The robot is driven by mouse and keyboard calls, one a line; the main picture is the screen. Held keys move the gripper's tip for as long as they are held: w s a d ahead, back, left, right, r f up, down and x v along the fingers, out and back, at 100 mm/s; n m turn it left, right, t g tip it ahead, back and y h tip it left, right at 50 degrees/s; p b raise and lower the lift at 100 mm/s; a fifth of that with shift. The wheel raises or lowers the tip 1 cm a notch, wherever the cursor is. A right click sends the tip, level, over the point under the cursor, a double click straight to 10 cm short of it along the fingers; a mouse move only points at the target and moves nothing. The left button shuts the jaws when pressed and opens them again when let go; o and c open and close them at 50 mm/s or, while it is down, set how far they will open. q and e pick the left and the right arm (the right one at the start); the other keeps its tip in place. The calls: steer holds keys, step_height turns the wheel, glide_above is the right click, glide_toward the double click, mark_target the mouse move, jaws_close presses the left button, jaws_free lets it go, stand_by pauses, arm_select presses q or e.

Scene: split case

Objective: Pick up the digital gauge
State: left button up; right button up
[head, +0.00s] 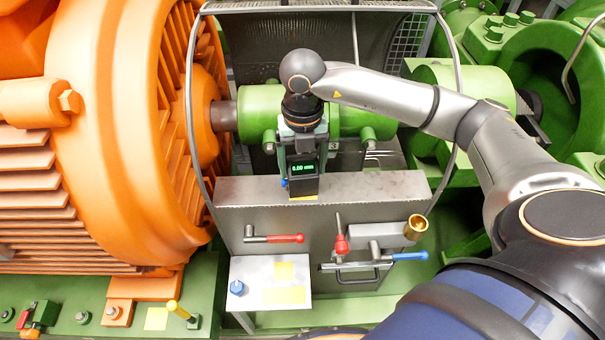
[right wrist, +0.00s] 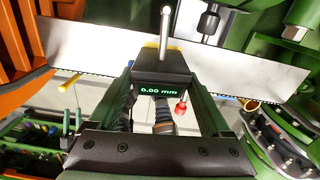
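The digital gauge (head: 303,176) is a small black block with a green lit display, at the top of the grey metal panel. In the right wrist view the gauge (right wrist: 162,78) reads 0.00 mm, and a thin grey rod shows above it. My right gripper (head: 304,160) reaches down over the gauge, with one finger at each side. In the right wrist view the gripper's fingers (right wrist: 161,84) flank the gauge closely. I cannot tell whether they press on it. A yellow strip (head: 303,198) shows just below the gauge. My left gripper is not in view.
The grey panel (head: 245,218) carries a red handle (head: 285,239), a red-tipped lever (head: 341,245), a blue handle (head: 410,256) and a brass cup (head: 416,226). An orange motor (head: 120,130) stands left. A wire guard hoop (head: 190,110) and green shaft housing (head: 258,110) surround my gripper.

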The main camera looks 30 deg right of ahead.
steer(key=c, duration=1.2)
steer(key=shift+o, duration=0.2)
steer(key=shift+r, duration=0.1)
